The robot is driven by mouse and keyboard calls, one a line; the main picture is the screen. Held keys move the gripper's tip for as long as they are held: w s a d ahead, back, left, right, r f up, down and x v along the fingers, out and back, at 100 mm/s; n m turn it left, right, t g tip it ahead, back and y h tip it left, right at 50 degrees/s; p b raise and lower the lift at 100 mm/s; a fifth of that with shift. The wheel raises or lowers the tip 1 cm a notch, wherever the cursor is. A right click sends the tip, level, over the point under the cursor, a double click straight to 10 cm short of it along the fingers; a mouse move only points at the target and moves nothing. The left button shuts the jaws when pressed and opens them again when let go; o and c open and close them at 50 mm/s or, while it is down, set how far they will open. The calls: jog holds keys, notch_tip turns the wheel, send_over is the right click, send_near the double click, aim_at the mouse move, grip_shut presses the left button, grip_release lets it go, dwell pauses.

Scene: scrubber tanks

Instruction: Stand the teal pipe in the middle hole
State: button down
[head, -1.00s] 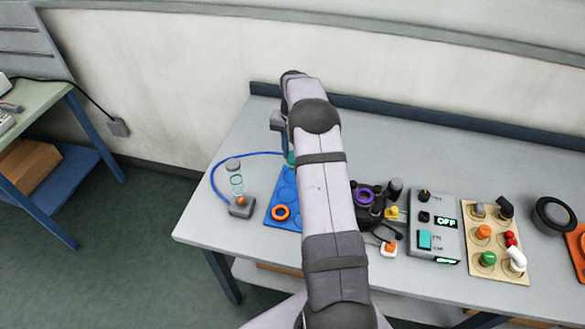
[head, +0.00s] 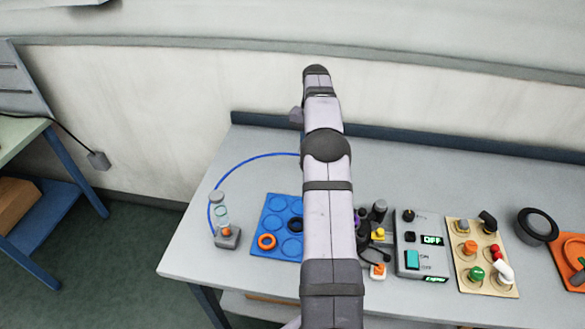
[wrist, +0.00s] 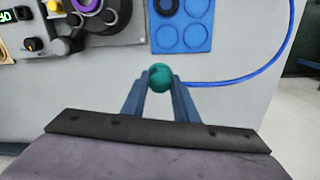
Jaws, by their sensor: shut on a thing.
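The teal pipe (wrist: 160,73) is seen end-on as a round teal top in the wrist view. My gripper (wrist: 160,82) is shut on it, with one finger on each side. It is over bare grey bench, apart from the blue tray (wrist: 178,27). In the head view my arm hides the gripper and the pipe. A dark unit with a purple ring (wrist: 86,4) is at the top left of the wrist view; it is mostly hidden behind my arm in the head view. I cannot tell which hole is the middle one.
The blue tray (head: 270,221) carries an orange ring (head: 266,242) and a dark ring (head: 296,225). A clear bottle on a grey block (head: 227,238) stands left, with a blue hose (head: 232,172). A control box (head: 421,242) and tan board (head: 482,283) are right.

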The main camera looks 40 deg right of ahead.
jog(key=s+d+r+m, duration=0.1)
jog(key=s+d+r, duration=0.25)
jog(key=s, duration=0.25)
jog(key=s+d+r+m, duration=0.2)
jog(key=s+r, duration=0.3)
jog(key=s, duration=0.2)
jog(key=s+a+f, duration=0.5)
jog(key=s, duration=0.1)
jog(key=shift+s+a+f+m, duration=0.35)
jog(key=shift+s+f+m, duration=0.05)
jog(key=shift+f, duration=0.15)
jog(key=shift+f+b, duration=2.25)
jog(key=shift+f, duration=0.55)
jog(key=shift+f, duration=1.45)
